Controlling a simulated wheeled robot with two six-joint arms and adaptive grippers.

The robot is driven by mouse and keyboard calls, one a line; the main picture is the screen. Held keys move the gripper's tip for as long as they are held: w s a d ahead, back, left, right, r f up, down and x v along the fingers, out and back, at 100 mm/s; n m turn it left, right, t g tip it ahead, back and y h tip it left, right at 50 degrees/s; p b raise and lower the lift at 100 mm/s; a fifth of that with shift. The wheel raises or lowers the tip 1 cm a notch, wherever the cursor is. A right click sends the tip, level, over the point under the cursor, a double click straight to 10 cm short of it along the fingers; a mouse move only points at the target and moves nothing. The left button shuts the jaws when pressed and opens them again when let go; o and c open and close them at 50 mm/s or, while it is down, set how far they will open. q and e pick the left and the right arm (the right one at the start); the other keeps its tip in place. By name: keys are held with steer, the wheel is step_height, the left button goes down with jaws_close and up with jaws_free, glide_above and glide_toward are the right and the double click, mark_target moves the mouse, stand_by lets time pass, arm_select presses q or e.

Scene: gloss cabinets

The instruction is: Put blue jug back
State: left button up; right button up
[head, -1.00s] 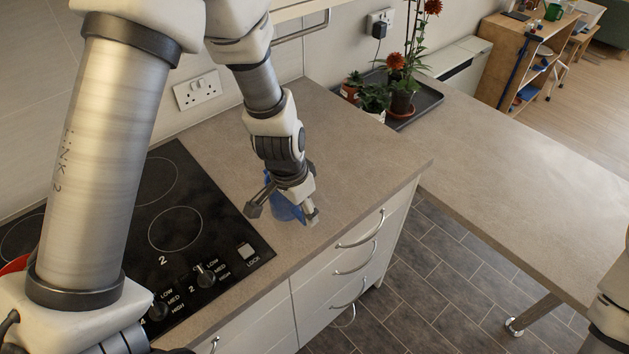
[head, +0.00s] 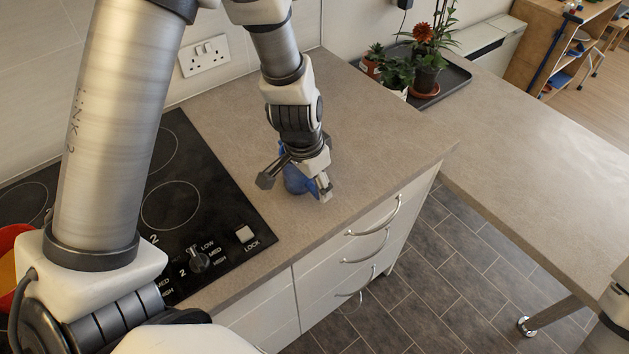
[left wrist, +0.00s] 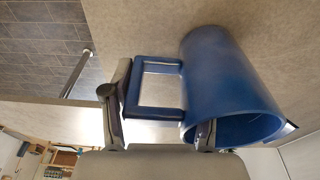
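The blue jug (head: 297,181) stands on the counter to the right of the hob, partly hidden by my left gripper. My left gripper (head: 295,187) is above and around it, its fingers spread wide. In the left wrist view the jug (left wrist: 225,80) shows its open mouth towards the camera and its square handle to the left. One finger is at the outer side of the handle; the other overlaps the jug's rim. I cannot tell whether they touch it. My right gripper is out of view.
The hob (head: 170,205) lies left of the jug. The counter's front edge, above drawers with metal handles (head: 375,217), is close on the right. Potted plants (head: 425,70) stand on a dark tray at the back. The counter (head: 375,120) between is clear.

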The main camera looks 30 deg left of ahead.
arm_select(q)
steer(key=shift+o, duration=1.1)
steer(key=shift+w, duration=0.1)
steer(key=shift+r+p, duration=0.2)
steer(key=shift+p, duration=0.1)
steer(key=r, duration=0.1)
steer(key=r+p, duration=0.1)
steer(key=r, duration=0.1)
steer(key=r+p, duration=0.1)
steer(key=r, duration=0.1)
steer(key=shift+s+a, duration=0.1)
steer(key=shift+s, duration=0.15)
step_height(320, 180, up, 7)
steer(key=s, duration=0.1)
steer(key=shift+a+f+p, duration=0.15)
steer(key=shift+a+p, duration=0.15)
steer(key=shift+s, duration=0.15)
